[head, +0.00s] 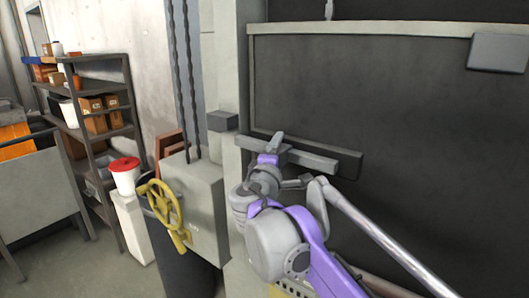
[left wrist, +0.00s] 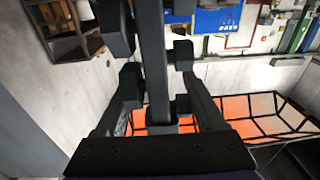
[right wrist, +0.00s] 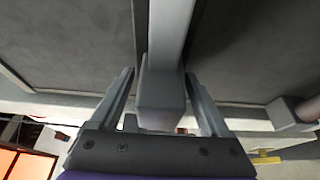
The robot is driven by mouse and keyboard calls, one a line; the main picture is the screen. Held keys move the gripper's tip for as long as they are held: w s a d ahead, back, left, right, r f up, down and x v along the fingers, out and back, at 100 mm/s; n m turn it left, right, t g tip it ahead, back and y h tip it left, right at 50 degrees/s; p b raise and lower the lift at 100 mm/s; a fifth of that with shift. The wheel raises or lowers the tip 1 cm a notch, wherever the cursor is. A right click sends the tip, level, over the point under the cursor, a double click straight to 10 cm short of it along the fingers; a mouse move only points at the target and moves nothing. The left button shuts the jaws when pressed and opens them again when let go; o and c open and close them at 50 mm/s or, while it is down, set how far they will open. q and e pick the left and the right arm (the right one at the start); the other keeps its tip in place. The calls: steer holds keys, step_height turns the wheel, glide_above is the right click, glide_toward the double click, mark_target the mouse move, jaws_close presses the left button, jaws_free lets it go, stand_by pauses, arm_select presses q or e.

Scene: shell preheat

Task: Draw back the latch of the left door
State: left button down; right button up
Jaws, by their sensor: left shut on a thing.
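A large dark grey door panel (head: 400,105) with a pale rim fills the right of the head view. A grey latch bar (head: 335,163) lies across its lower left edge. My right gripper (head: 269,153) is at the left part of this bar. In the right wrist view the fingers of my right gripper (right wrist: 160,74) stand on both sides of a grey bar with a block end (right wrist: 162,95); contact is unclear. My left gripper (left wrist: 158,75) is shut on a dark upright bar (left wrist: 153,50). The left gripper is not visible in the head view.
A grey box with a yellow handwheel (head: 165,213) stands left of the door. A shelf rack (head: 100,135) with boxes and a red-lidded white bucket (head: 124,178) are farther left. A grey rod (head: 385,240) runs to the lower right. Floor shows at the lower left.

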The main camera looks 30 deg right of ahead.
arm_select(q)
steer(key=shift+w, duration=0.1)
arm_select(e)
steer(key=shift+w+a, duration=0.1)
steer(key=shift+a, duration=0.15)
arm_select(q)
steer(key=shift+s+f+b, duration=0.2)
steer(key=shift+f+b, duration=0.25)
steer(key=shift+f, duration=0.45)
arm_select(e)
steer(key=v, duration=1.1)
steer(key=shift+s+a, duration=0.15)
steer(key=shift+s, duration=0.25)
